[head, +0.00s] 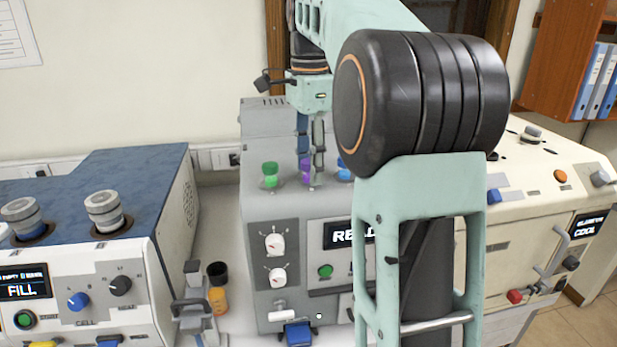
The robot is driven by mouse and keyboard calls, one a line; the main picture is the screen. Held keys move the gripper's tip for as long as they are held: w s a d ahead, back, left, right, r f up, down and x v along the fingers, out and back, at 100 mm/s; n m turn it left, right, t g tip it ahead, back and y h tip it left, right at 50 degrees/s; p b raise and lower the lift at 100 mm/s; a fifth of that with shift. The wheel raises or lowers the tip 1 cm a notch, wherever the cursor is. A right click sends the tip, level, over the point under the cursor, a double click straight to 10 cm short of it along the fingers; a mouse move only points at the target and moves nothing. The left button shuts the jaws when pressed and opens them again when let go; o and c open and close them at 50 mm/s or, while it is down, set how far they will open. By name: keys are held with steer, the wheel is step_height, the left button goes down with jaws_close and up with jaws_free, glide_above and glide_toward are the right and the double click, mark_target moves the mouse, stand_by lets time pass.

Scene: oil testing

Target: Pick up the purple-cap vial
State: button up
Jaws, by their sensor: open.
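The purple-cap vial (305,172) stands upright in the top of the grey machine (290,205), between a green-cap vial (270,173) and a blue-cap vial (343,172). My gripper (311,160) points down from above, with its fingers right at the purple cap. It is open. One finger covers the right part of the purple cap. I cannot tell from this single view whether the fingers touch the cap or straddle it.
My arm hides the right part of the grey machine. A blue-topped machine (110,180) showing FILL stands at left, a cream machine (530,190) at right. An orange bottle with a black cap (217,290) stands on the bench, beside a small grey clamp-like device (193,300).

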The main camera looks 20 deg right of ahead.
steer(key=shift+c, duration=0.4)
jaws_close()
steer(key=shift+r, duration=0.15)
